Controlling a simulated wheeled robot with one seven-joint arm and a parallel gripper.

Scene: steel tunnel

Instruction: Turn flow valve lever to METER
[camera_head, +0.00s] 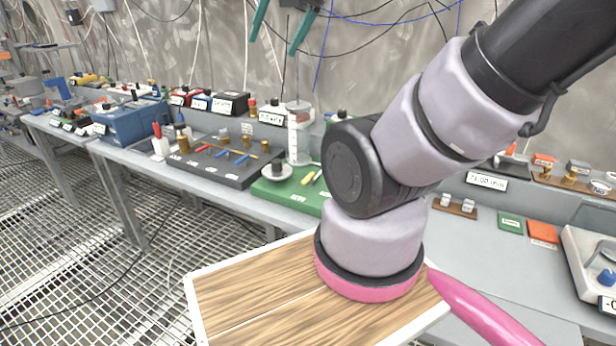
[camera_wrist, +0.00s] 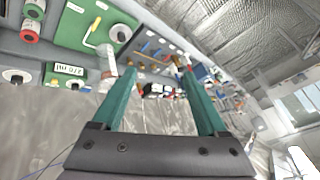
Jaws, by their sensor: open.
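The fingers are apart from both boards. The flow valve lever and METER mark cannot be singled out; labels are too small.
My arm hides part of the bench right of the green board. A blue box (camera_head: 132,122) stands left of the dark board. A display (camera_head: 487,181), small tiles (camera_head: 510,224) and a scale (camera_head: 590,262) are at right. Cables hang along the grey wall; grating floor lies in front.

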